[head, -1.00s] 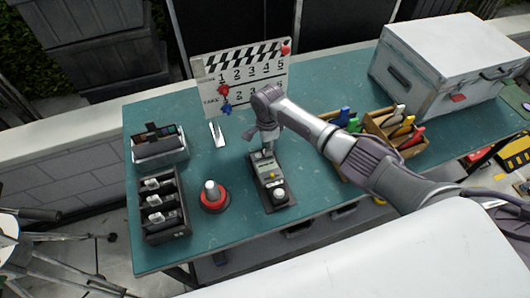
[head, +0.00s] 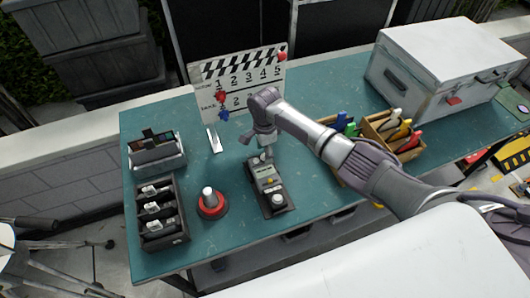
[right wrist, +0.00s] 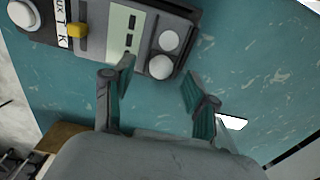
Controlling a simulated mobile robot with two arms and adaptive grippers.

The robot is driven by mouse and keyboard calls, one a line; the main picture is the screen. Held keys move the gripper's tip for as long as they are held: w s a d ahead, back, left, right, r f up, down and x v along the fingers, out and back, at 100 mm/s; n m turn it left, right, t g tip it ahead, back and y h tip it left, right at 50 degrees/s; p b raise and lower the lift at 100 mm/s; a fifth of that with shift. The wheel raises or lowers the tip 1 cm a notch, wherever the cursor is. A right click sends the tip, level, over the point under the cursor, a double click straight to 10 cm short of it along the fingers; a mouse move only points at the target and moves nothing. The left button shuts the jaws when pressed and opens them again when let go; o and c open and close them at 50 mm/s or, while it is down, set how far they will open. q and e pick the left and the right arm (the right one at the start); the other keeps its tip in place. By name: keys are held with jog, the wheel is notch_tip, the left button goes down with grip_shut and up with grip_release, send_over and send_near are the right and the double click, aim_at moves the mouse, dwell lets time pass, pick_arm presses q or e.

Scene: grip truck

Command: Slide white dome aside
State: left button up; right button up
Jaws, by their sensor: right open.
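A dark handheld meter (head: 267,183) with a yellow slider lies on the green table. A white dome (head: 278,198) sits at its near end and shows at the upper left of the right wrist view (right wrist: 22,14). Two smaller white round parts, one (right wrist: 168,40) and another (right wrist: 161,66), sit side by side at its far end. I cannot tell whether these are domes or flat discs. My right gripper (right wrist: 158,73) is open at that far end, also seen in the head view (head: 263,146). Its left fingertip overlaps the meter's edge; contact is unclear. My left gripper is out of view.
A red-based device with a white knob (head: 211,203) stands left of the meter. Behind are a clapperboard (head: 245,82) and a small white stand (head: 214,139). Dark organisers (head: 164,236) line the left; wooden bins (head: 408,153) and a white case (head: 440,68) stand right.

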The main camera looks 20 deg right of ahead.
notch_tip(320, 180, up, 11)
jog(key=shift+f, duration=0.2)
dwell(0.5)
